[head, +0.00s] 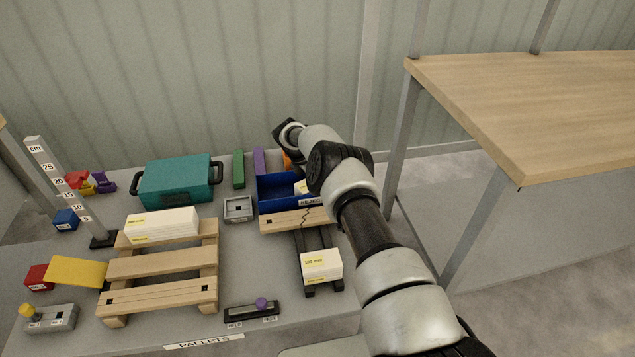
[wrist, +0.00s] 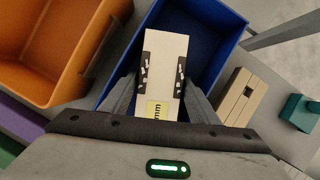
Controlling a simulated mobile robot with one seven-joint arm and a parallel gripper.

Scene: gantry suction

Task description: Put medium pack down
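My gripper (wrist: 164,75) has its two dark-padded fingers against both long sides of a white pack (wrist: 165,52) with a yellow label ending in "mm". The pack is inside or just above the blue bin (wrist: 217,45); I cannot tell if it touches the floor. In the head view, part of a white pack (head: 301,187) shows in the blue bin (head: 280,204), and my arm hides the gripper. Another white pack (head: 321,264) sits on the front of the dark rack. A wider white pack (head: 161,223) lies on the wooden pallet (head: 160,264).
An orange bin (wrist: 52,50) stands left of the blue bin in the wrist view. A small grey tray (head: 238,208) and a teal case (head: 177,182) are left of it. A cracked wooden slat (head: 283,221) lies in front. A tall wooden table (head: 520,100) stands right.

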